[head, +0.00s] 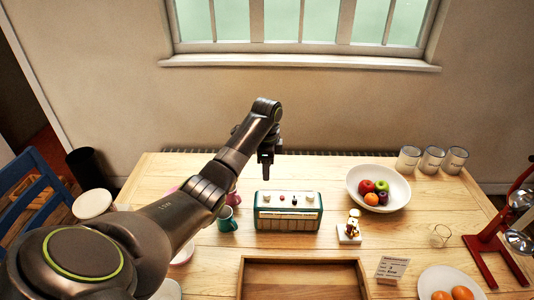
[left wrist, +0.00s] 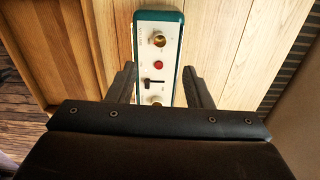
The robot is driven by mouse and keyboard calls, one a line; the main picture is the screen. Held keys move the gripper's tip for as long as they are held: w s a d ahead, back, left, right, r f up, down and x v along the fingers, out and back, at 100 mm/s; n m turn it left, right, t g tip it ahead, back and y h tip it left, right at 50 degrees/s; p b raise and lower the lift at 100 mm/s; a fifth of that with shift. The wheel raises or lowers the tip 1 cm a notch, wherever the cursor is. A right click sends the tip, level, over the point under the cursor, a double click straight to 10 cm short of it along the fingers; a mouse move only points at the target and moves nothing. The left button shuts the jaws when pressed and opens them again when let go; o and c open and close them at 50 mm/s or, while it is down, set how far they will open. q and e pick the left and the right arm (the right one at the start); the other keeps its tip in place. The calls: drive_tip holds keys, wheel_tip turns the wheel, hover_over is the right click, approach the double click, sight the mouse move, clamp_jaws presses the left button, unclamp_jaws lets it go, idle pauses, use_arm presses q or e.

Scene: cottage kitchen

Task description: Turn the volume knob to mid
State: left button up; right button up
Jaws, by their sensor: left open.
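A green radio (head: 288,218) with a pale top panel stands on the wooden table. In the left wrist view its panel (left wrist: 172,56) carries a brass knob (left wrist: 159,40), a red button (left wrist: 158,65), a dark slider (left wrist: 153,83) and a second knob (left wrist: 155,100) partly hidden by my gripper body. My right gripper is not visible.
A green mug (head: 227,222) stands close left of the radio. A fruit bowl (head: 396,203) and a small white-based object with gold parts (head: 349,236) are to its right. A wooden tray (head: 302,262) lies in front. Several tins stand at the back right.

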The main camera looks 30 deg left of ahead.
use_arm(q)
wheel_tip(320, 180, up, 6)
drive_tip(key=p, duration=0.1)
drive_tip(key=shift+r+p, duration=0.2)
drive_tip(key=shift+p, duration=0.1)
drive_tip(key=shift+f, duration=0.1)
